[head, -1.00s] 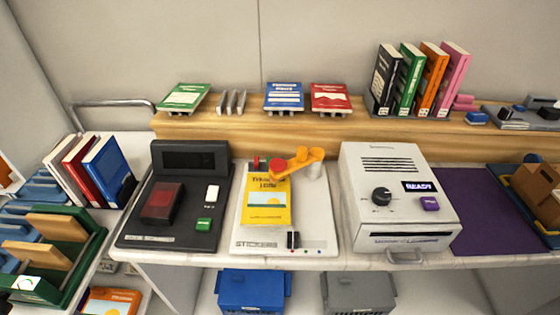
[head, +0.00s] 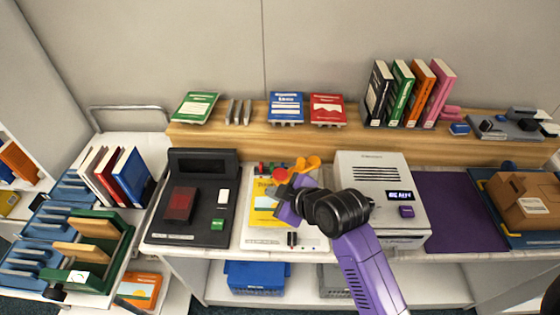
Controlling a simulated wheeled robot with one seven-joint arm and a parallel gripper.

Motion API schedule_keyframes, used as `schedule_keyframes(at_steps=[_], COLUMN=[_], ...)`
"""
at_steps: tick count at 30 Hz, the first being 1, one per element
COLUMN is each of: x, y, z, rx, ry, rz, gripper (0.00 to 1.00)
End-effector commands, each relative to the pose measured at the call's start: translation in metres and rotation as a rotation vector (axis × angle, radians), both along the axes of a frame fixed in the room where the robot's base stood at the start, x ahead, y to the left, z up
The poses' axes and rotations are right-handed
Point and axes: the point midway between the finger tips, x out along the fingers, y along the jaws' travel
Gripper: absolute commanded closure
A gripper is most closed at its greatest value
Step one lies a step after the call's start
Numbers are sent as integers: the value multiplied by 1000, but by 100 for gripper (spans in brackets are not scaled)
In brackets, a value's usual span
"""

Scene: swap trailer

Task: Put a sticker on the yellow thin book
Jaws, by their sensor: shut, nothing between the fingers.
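The yellow thin book (head: 262,218) lies flat on the white sticker machine (head: 311,239), cover up. An orange lever (head: 305,165) and red and green parts sit at the machine's back edge. My gripper (head: 283,190) is over the book's upper right part, just in front of the lever, shut with nothing between its fingers. My arm hides the right part of the book and machine. I cannot tell whether the gripper touches the book or lever. No separate sticker is plainly visible.
Behind, a wooden shelf (head: 240,143) holds books and stands. A purple mat (head: 452,212) lies clear at right. Book racks fill the left side.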

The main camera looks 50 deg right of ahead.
Motion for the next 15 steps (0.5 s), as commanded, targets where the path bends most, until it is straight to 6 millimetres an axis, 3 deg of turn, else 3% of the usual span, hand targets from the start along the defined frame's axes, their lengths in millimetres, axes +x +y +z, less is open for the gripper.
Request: schedule_keyframes(at_steps=[1,6,10,15], x=[12,31,36,37], y=[-18,-56,-73,-80], z=[29,73,93,100], rx=[-27,-99,-133,-146], ry=[14,86,123,143], rz=[16,91,128,146], gripper=[100,100,100,100])
